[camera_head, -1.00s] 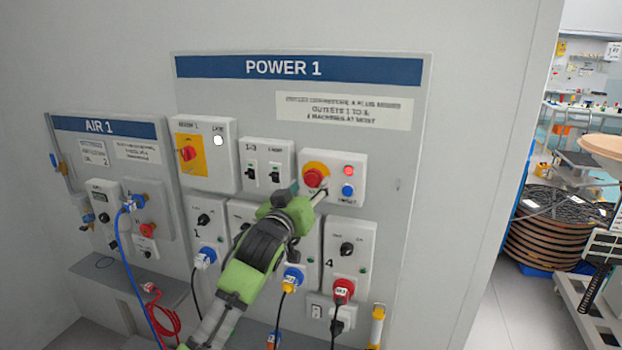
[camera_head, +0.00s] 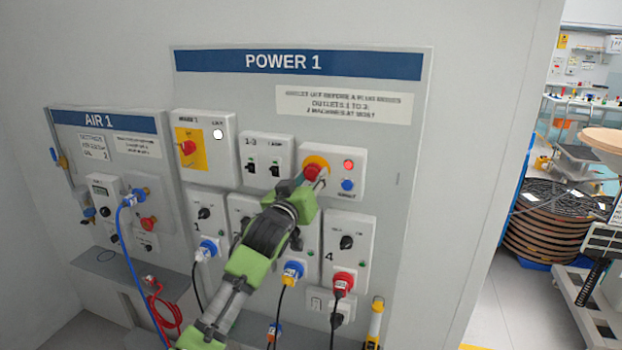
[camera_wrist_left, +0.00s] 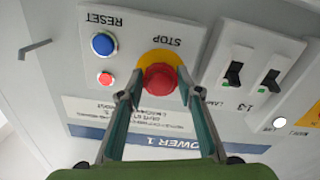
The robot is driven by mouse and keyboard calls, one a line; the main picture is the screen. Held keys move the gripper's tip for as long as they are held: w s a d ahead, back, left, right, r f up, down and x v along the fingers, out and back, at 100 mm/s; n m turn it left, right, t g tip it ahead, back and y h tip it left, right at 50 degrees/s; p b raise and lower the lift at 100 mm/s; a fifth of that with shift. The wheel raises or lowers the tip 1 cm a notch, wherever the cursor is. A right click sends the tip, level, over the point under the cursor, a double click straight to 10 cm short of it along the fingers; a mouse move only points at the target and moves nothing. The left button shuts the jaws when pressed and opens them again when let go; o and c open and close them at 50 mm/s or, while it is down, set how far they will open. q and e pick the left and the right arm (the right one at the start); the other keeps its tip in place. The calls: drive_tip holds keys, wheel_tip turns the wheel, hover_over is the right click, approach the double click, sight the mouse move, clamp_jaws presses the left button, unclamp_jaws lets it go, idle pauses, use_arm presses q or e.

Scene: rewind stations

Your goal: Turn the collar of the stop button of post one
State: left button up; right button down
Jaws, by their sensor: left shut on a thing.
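The red stop button (camera_head: 311,172) with its yellow surround (camera_head: 318,160) sits on a white box on the POWER 1 panel. My left gripper (camera_head: 311,179) reaches up to it from below left and partly hides it. In the left wrist view, the red stop button (camera_wrist_left: 159,80) lies between the two fingertips of my left gripper (camera_wrist_left: 158,88), one finger on each side, and the gripper is shut on it. The yellow surround (camera_wrist_left: 160,57) shows behind it. My right gripper is not in view.
Beside the stop button are a red lamp (camera_head: 348,164) and a blue reset button (camera_head: 347,184). Left are two breaker switches (camera_head: 263,168) and a red main switch (camera_head: 188,147). Plugs with cables, such as the red plug (camera_head: 343,281), hang below.

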use_arm(q)
drive_tip(key=shift+m, duration=0.4)
drive_tip(key=m+p, duration=0.1)
drive_tip(key=m, duration=0.3)
drive_tip(key=shift+a, duration=0.1)
drive_tip(key=shift+m, duration=1.3)
drive_tip(key=o, duration=1.1)
